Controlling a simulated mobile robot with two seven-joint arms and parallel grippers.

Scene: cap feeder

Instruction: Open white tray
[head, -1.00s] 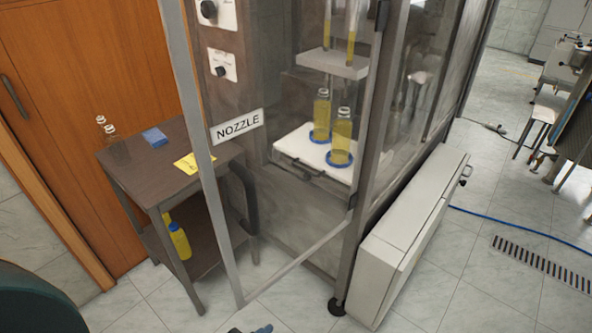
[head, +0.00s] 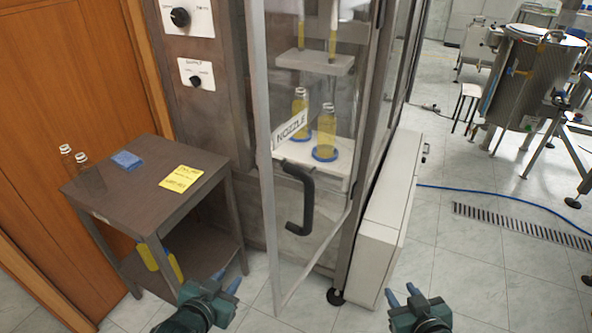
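The white tray (head: 340,172) is inside the tall machine cabinet, seen partly through the glass door. Two bottles of yellow liquid (head: 300,105) (head: 326,130) stand on it, with blue rings at their bases. The glass door (head: 265,190) carries a NOZZLE label and a black handle (head: 300,205); it stands swung out from the cabinet. My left gripper (head: 227,281) is open and empty, low in front of the small table, left of the door. My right gripper (head: 402,292) is open and empty, low by the white box. Both are well apart from the tray.
A brown table (head: 130,185) stands at left with small clear bottles, a blue item (head: 127,160) and a yellow note (head: 181,178). A white box (head: 385,225) stands against the cabinet's right side.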

